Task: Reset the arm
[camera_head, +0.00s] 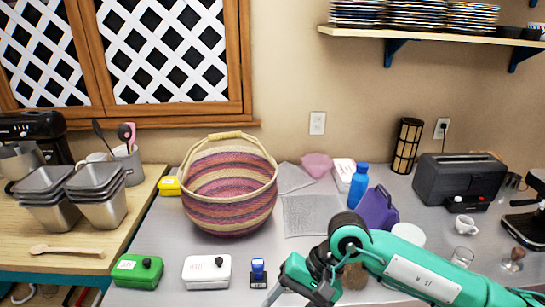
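My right arm (420,278), teal with dark joints, comes in from the lower right and bends over the counter at the front. Its end, with the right gripper (273,294), points down and left near the bottom edge, just right of and below a blue stamp (258,272). Only a thin grey part of the gripper shows, so its opening and anything between the fingers cannot be made out. My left arm and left gripper are not in view.
On the grey counter (175,230) stand a striped basket (230,190), a green box (137,271), a white box (207,271), a blue bottle (358,186) and a toaster (459,183). A brown item (354,277) and a white round item (408,233) sit close to my arm.

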